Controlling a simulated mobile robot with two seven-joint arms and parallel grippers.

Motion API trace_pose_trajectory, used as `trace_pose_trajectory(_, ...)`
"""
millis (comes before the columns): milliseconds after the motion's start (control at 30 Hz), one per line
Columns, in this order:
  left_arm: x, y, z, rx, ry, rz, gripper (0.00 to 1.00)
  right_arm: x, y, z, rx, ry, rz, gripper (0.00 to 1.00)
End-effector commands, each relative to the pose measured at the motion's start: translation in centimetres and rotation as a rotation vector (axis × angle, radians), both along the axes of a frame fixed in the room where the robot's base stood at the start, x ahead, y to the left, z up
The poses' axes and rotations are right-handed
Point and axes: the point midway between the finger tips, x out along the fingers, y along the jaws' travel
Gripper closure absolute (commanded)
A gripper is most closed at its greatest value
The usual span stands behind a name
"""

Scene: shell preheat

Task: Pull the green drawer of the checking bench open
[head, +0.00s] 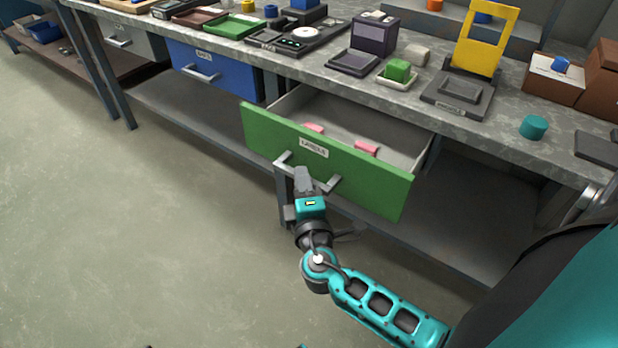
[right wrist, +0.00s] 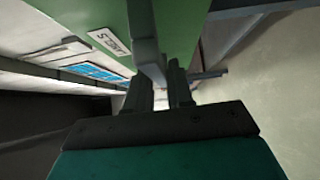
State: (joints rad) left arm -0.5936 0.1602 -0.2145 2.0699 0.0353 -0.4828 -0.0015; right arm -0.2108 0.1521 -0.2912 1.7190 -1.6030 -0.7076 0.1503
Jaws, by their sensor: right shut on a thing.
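The green drawer (head: 262,133) of the checking bench (head: 300,68) stands pulled out in the head view, with its grey inside showing. Two pink pieces (head: 366,148) lie in it. Its front carries a label and a grey bar handle (head: 285,157). My right gripper (head: 304,178) is at the handle and shut on it. In the right wrist view the fingers (right wrist: 163,92) close around the handle bar (right wrist: 143,40), with the green front (right wrist: 188,25) beside it. My left gripper is not in view.
A blue drawer (head: 215,72) and a grey drawer (head: 135,42) are shut to the left. The bench top holds a green block (head: 397,70), a yellow frame (head: 485,40), a teal cylinder (head: 533,127) and several devices. A lower shelf (head: 450,232) runs beneath. The floor (head: 130,230) in front is clear.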

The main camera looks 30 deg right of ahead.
Motion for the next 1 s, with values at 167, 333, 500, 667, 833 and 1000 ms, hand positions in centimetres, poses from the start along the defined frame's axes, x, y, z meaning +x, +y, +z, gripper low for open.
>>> trace_pose_trajectory(167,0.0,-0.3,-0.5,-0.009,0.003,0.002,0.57,-1.0,2.3,-0.2,0.004,0.001,0.001,1.00)
trace_pose_trajectory(333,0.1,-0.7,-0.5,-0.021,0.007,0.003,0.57,-1.6,3.9,-0.1,0.001,0.001,0.000,1.00)
trace_pose_trajectory(500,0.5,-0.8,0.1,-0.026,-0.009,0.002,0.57,-1.9,4.5,0.0,0.001,0.001,0.001,1.00)
trace_pose_trajectory(667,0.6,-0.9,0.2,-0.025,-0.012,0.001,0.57,-1.9,4.6,0.0,0.001,0.001,0.000,1.00)
trace_pose_trajectory(833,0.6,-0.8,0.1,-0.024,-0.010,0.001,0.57,-1.9,4.6,0.0,0.000,0.000,0.000,1.00)
trace_pose_trajectory(1000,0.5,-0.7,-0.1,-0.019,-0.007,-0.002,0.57,-1.9,4.6,0.0,0.000,0.000,0.000,0.65)
